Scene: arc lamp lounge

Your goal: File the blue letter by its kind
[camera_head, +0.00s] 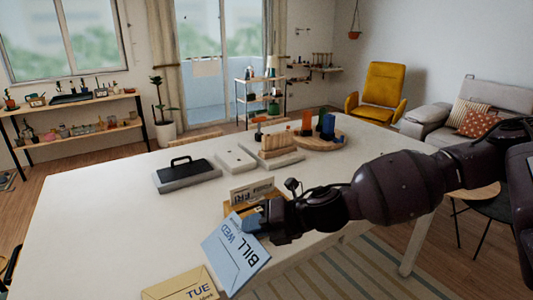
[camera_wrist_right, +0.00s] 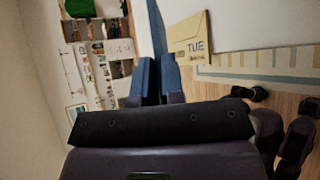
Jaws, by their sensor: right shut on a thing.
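The blue letter (camera_head: 234,252) is marked BILL and WED. My right gripper (camera_head: 254,222) is shut on its upper edge and holds it tilted at the near side of the white table. In the right wrist view the letter (camera_wrist_right: 156,28) shows nearly edge-on between the blue fingers of the gripper (camera_wrist_right: 156,78). A tan letter (camera_head: 182,286) marked TUE lies on the table at the front; it also shows in the right wrist view (camera_wrist_right: 190,42). Behind my right gripper stands a card marked FRI (camera_head: 251,191) by a wooden piece, partly hidden. My left gripper is not in view.
The white table (camera_head: 95,215) is clear at left. Farther back on it are a grey box with a black handle (camera_head: 186,174), a white slab (camera_head: 236,161), a wooden rack (camera_head: 279,146) and a round wooden board (camera_head: 335,139) with blue and orange items.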

